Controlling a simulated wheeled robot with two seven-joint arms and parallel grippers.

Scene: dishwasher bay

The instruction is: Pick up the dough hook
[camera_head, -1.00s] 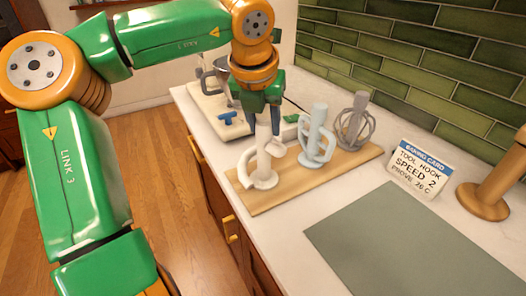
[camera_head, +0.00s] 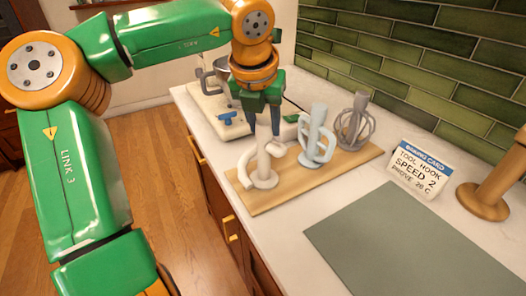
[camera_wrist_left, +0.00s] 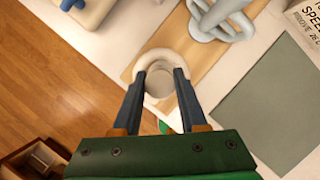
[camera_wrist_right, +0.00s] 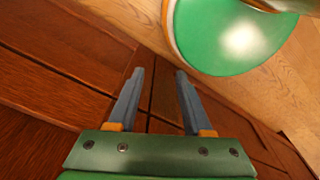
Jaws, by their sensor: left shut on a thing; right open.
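The dough hook (camera_head: 264,166) is pale, with an upright shaft and a curved arm. It stands at the near left end of the wooden board (camera_head: 302,182). My left gripper (camera_head: 264,134) points down at the top of the shaft. In the left wrist view its fingers (camera_wrist_left: 158,78) are on both sides of the dough hook's round shaft top (camera_wrist_left: 161,82), shut on it. No clear gap shows under the dough hook. My right gripper (camera_wrist_right: 159,72) is open and empty in front of brown wooden panels, and is out of the head view.
A pale blue beater (camera_head: 317,140) and a grey wire whisk (camera_head: 355,122) stand close by on the board. A card (camera_head: 419,168), a grey-green mat (camera_head: 405,245) and a wooden stand (camera_head: 484,200) are to the right. A mixer (camera_head: 212,100) is behind.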

